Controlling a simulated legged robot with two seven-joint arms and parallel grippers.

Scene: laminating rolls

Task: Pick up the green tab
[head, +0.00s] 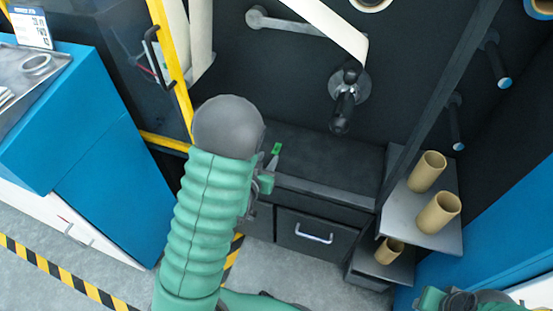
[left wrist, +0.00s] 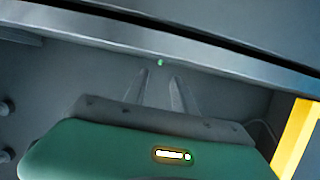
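The green tab (head: 276,149) is a small bright green piece in the head view, in front of the dark machine recess. My left gripper (head: 272,162) is right beside it, partly hidden behind my own forearm. In the left wrist view, my left gripper (left wrist: 159,72) has two grey fingers standing apart with nothing between them. A tiny green spot (left wrist: 160,62), probably the tab, shows just beyond the fingertips. Part of my right arm's end (head: 460,303) shows at the bottom right edge of the head view; its fingers cannot be made out.
A dark ledge (head: 330,160) lies right of the tab, above a drawer (head: 309,233). Cardboard cores (head: 438,212) stand on grey shelves to the right. A yellow frame (head: 172,60) and a blue cabinet (head: 110,180) are on the left. A white web (head: 330,25) crosses above.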

